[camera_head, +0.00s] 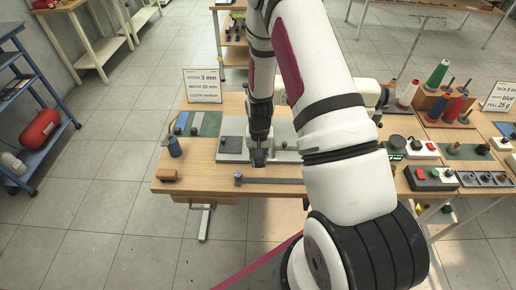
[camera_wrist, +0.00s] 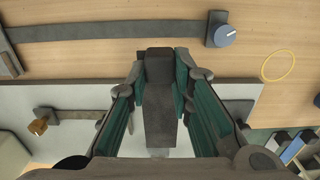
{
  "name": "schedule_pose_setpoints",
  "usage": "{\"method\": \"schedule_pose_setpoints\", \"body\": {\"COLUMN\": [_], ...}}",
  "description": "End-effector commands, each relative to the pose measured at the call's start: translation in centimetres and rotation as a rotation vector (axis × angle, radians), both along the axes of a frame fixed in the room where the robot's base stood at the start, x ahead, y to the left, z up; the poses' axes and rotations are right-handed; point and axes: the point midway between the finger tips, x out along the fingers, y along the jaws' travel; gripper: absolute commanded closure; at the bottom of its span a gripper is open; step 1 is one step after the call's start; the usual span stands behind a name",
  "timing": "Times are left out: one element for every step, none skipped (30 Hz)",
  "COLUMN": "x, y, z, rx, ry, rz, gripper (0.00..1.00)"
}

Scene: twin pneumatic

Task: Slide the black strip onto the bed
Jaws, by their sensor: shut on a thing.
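My gripper (camera_head: 258,157) points down over the grey bed plate (camera_head: 232,145). In the wrist view, my gripper (camera_wrist: 160,100) has its green-padded fingers on both sides of a dark, narrow piece (camera_wrist: 159,70), and is shut on it. This piece has a black block at one end and a greyer length. I cannot tell for sure whether it is the black strip, or whether it touches the bed. The pale bed (camera_wrist: 240,98) shows beyond the fingers in the wrist view. My arm hides part of the bed in the head view.
A long dark bar (camera_head: 272,181) with a blue-topped knob (camera_wrist: 222,36) lies along the table's front. A blue bottle (camera_head: 174,146) and an orange-brown block (camera_head: 166,174) stand at left. A yellow ring (camera_wrist: 279,67) lies on the wood. Switch boxes (camera_head: 431,178) and thread spools (camera_head: 437,73) are at right.

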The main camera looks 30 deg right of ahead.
Motion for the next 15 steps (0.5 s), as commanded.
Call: {"method": "schedule_pose_setpoints", "body": {"x": [-0.4, -0.5, -0.5, -0.5, -0.4, -0.4, -0.3, -0.3, -0.2, -0.2, -0.1, -0.1, 0.0, 0.0, 0.0], "y": [0.1, 0.0, 0.0, 0.0, 0.0, 0.0, 0.0, -0.1, -0.1, -0.1, -0.1, -0.2, -0.2, -0.2, -0.2], "z": [0.0, -0.1, -0.2, -0.3, -0.4, -0.6, -0.8, -0.9, -1.2, -1.4, -1.6, -1.9, -2.1, -2.3, -2.6], "rx": [0.0, -0.002, -0.002, -0.002, -0.002, -0.002, -0.002, -0.002, -0.002, -0.002, -0.001, -0.001, -0.001, -0.001, -0.001], "ry": [0.001, 0.001, 0.001, 0.001, 0.001, 0.001, 0.001, 0.001, 0.001, 0.001, 0.002, 0.002, 0.002, 0.002, 0.002], "rz": [0.001, 0.001, 0.001, 0.0, 0.0, 0.0, 0.0, 0.0, 0.0, 0.0, -0.001, -0.001, -0.001, 0.0, 0.0], "gripper": [1.0, 1.0, 1.0, 1.0, 1.0, 1.0, 1.0, 1.0, 1.0, 1.0, 1.0, 1.0, 1.0, 1.0, 1.0]}}
